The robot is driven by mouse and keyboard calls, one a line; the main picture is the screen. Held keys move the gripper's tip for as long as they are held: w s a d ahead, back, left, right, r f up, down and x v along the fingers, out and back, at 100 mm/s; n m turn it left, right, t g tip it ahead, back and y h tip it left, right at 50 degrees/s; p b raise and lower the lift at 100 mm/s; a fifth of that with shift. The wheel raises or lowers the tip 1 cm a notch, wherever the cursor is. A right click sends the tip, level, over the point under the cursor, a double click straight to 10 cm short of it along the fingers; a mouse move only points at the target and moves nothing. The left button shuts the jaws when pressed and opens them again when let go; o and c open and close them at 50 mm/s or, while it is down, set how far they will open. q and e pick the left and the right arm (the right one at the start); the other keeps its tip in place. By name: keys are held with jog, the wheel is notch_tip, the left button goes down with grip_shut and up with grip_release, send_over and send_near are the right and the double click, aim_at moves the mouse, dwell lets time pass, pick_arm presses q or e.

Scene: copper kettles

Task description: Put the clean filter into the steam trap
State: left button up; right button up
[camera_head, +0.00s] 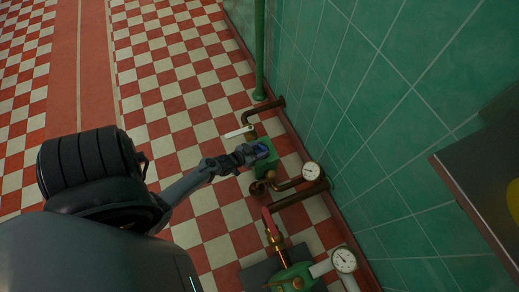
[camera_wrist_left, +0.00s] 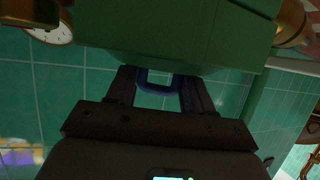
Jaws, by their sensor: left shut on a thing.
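The green steam trap (camera_head: 264,168) sits on the pipework low along the tiled wall; its green body (camera_wrist_left: 170,40) fills the top of the left wrist view. My left gripper (camera_head: 258,153) reaches it from the left and is shut on a blue loop-shaped piece (camera_wrist_left: 146,85), right against the green body. The blue piece also shows between the fingers in the head view (camera_head: 264,148). Whether it belongs to the clean filter, and how deep anything sits inside the trap, is hidden. My right gripper is in neither view.
A white-handled lever (camera_head: 240,132) is just above the trap. A brass cup-like fitting (camera_head: 257,187) and a dial gauge (camera_head: 312,171) are close below. A red-handled valve (camera_head: 270,223) and second gauge (camera_head: 344,260) are farther down.

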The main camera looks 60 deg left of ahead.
pick_arm(q)
jog(key=o, duration=1.1)
